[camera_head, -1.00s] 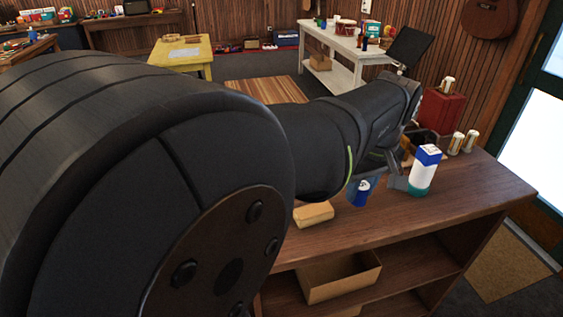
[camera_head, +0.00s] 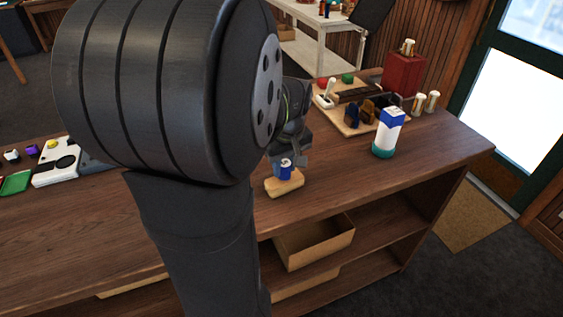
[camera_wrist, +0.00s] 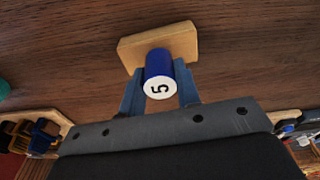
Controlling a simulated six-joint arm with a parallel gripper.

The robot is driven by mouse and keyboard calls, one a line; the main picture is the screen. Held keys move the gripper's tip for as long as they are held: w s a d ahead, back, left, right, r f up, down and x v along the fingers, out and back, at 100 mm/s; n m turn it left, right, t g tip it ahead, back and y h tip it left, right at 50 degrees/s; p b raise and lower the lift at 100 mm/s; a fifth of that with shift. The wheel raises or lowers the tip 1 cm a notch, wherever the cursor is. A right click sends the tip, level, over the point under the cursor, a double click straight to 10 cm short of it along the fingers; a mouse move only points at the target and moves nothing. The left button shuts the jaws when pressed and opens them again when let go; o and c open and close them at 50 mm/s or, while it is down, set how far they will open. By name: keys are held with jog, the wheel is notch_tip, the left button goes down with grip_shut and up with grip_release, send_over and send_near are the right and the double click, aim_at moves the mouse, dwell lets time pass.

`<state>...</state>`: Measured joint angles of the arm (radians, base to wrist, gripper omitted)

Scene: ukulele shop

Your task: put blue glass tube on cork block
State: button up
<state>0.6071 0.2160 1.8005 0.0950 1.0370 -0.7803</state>
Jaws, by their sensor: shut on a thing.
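The blue glass tube (camera_wrist: 159,66) is short, deep blue, with a white end marked "5". My gripper (camera_wrist: 160,90) is shut on it, with one finger on each side, in the wrist view. The cork block (camera_wrist: 182,42) is a tan slab on the wooden bench, right behind the tube in that view. In the head view the tube (camera_head: 285,170) appears upright over the cork block (camera_head: 284,183), below my gripper (camera_head: 287,163). I cannot tell whether the tube touches the block.
A white and blue bottle with a teal base (camera_head: 388,132) stands right of the block on the bench (camera_head: 340,190). A wooden board (camera_head: 346,124) with tools lies behind. A white device (camera_head: 56,166) is at the left. The bench right of the block is mostly clear.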

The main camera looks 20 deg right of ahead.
aim_at(288, 166)
jog(key=shift+f, duration=0.3)
jog(key=shift+f, duration=0.15)
jog(key=o, duration=1)
jog(key=shift+c, duration=0.2)
notch_tip(288, 166, up, 12)
jog(key=s, duration=0.1)
jog(key=shift+s, duration=0.25)
jog(key=shift+d, duration=0.1)
